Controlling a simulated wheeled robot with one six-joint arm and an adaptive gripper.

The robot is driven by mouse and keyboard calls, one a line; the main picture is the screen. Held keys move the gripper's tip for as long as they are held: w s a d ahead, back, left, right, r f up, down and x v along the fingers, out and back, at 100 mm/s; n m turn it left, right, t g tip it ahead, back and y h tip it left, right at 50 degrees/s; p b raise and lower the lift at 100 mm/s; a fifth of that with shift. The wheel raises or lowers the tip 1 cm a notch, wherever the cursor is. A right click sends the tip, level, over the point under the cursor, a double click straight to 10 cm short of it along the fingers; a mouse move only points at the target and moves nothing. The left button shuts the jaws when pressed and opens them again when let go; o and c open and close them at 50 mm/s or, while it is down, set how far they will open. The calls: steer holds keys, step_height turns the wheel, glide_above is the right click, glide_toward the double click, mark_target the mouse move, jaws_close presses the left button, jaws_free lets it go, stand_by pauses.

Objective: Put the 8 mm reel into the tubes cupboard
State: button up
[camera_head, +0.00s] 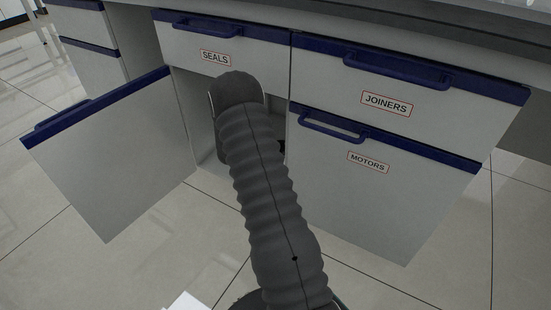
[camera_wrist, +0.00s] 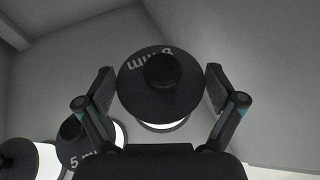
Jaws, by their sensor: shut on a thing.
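The 8 mm reel (camera_wrist: 134,82) has a black round flange with a black hub and a white body below. It is marked "8 mm", upside down in the wrist view. My gripper (camera_wrist: 160,88) is shut on it, one finger on each side. The reel is inside the open cupboard (camera_wrist: 60,70), with grey walls around it. In the head view the cupboard (camera_head: 187,110) is under the SEALS drawer, its door (camera_head: 110,150) swung open to the left. My arm reaches into it and hides the gripper and reel there. I cannot tell whether the reel touches the cupboard floor.
A 5 mm reel (camera_wrist: 78,152) and another black-topped reel (camera_wrist: 15,158) stand at the lower left of the wrist view. The SEALS drawer (camera_head: 220,45), JOINERS drawer (camera_head: 410,85) and MOTORS cupboard (camera_head: 380,190) are shut. The open door borders my arm's left side.

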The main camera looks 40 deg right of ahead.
steer(key=shift+f+b, duration=0.5)
steer(key=shift+f, duration=3)
steer(key=shift+f, duration=0.15)
steer(key=o, duration=1)
